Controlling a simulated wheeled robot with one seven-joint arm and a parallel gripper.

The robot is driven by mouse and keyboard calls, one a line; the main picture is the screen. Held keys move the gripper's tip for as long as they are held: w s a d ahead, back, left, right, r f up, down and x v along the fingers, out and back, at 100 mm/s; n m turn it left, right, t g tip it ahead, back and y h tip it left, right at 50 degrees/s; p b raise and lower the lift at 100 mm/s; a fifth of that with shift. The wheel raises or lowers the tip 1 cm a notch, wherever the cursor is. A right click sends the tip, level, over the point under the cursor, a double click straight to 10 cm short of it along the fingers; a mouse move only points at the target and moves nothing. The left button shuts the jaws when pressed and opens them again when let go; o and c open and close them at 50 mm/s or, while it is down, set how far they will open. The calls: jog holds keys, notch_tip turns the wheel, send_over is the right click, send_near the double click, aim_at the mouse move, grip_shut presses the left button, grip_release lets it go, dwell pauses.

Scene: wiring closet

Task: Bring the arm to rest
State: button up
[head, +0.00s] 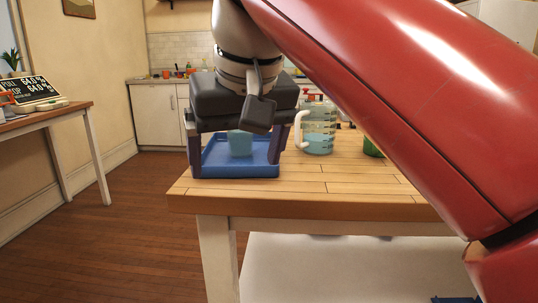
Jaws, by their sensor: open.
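My gripper (236,162) is open, pointing down at the left end of the wooden table (320,182). Its two dark fingers stand wide apart in front of or over a blue tray (235,171). A light blue block (240,144) shows between the fingers, in or behind the tray, and no finger touches it in this view. Its top is partly hidden by the gripper body. My red arm crosses the picture from top middle to lower right and hides much of the table's right side.
A green item (372,147) is partly hidden by my arm. A side table (45,118) with a display board (30,88) stands left. The wooden floor (110,225) between is clear. Counters line the back.

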jog(key=d+f+m, duration=0.2)
jog(key=d+f, duration=0.9)
jog(key=f, duration=0.1)
jog(key=s+d+f+m, duration=0.1)
jog(key=s+d+f, duration=0.1)
jog(key=f, duration=0.4)
jog(key=s+d+f+m+t+h, duration=0.1)
jog(key=s+d+f, duration=0.2)
jog(key=f, duration=0.3)
jog(key=s+d+f, duration=0.2)
jog(key=d+f, duration=0.1)
jog(key=f, duration=0.3)
jog(key=shift+s+d+f+m+h, duration=0.2)
jog(key=shift+s+m+h, duration=0.1)
jog(key=shift+m+h, duration=0.1)
